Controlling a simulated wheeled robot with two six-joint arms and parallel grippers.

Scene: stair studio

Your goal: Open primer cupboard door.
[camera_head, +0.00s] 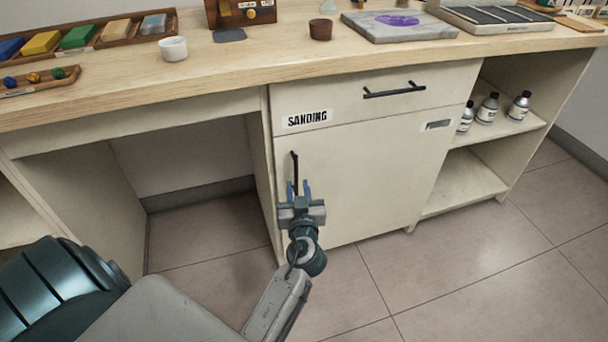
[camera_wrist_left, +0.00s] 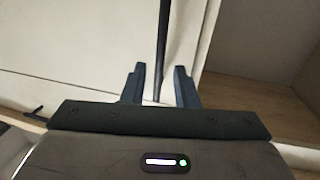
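The cupboard door (camera_head: 375,170) is a pale panel below the drawer and looks closed. A small label (camera_head: 436,126) at its upper right is too blurred to read surely. Its black vertical bar handle (camera_head: 294,172) is near the left edge. My left gripper (camera_head: 299,188) is at the lower part of this handle. In the left wrist view the handle (camera_wrist_left: 163,45) runs between the two fingers of the left gripper (camera_wrist_left: 160,84), with a gap visible on both sides. The fingers are open. The handle's lower end is hidden by the gripper. My right gripper is not in view.
A drawer (camera_head: 370,98) labelled SANDING, with a black horizontal handle (camera_head: 394,90), sits above the door. Open shelves with several bottles (camera_head: 488,108) are to the right. An open knee space is to the left. The tiled floor (camera_head: 430,265) in front is clear.

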